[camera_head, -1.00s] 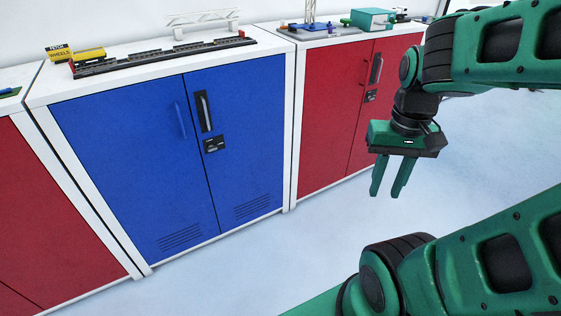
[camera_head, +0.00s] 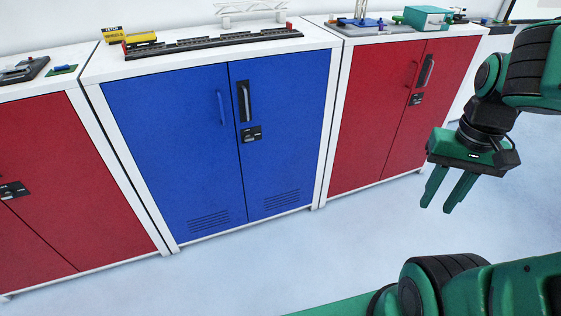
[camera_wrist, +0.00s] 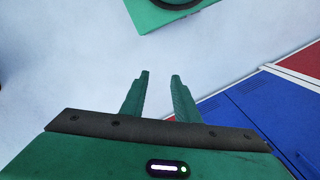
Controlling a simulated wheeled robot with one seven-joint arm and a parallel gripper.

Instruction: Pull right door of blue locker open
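The blue locker stands in the middle of the head view with both doors shut. Its right door (camera_head: 285,130) carries a silver handle (camera_head: 244,101) on a black plate, with a black lock (camera_head: 251,134) below it. Its left door (camera_head: 170,150) has a blue handle (camera_head: 221,108). My gripper (camera_head: 449,194) is green, open and empty, pointing down over the floor in front of the right-hand red locker. It is well to the right of the blue locker and apart from it. In the wrist view, the fingers (camera_wrist: 160,92) are spread, and the blue locker (camera_wrist: 250,115) shows at right.
Red lockers stand on both sides, one at right (camera_head: 375,120) and one at left (camera_head: 60,180). A model track (camera_head: 210,43) and a yellow wagon (camera_head: 128,38) lie on the blue locker's top. The pale floor (camera_head: 290,250) in front is clear.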

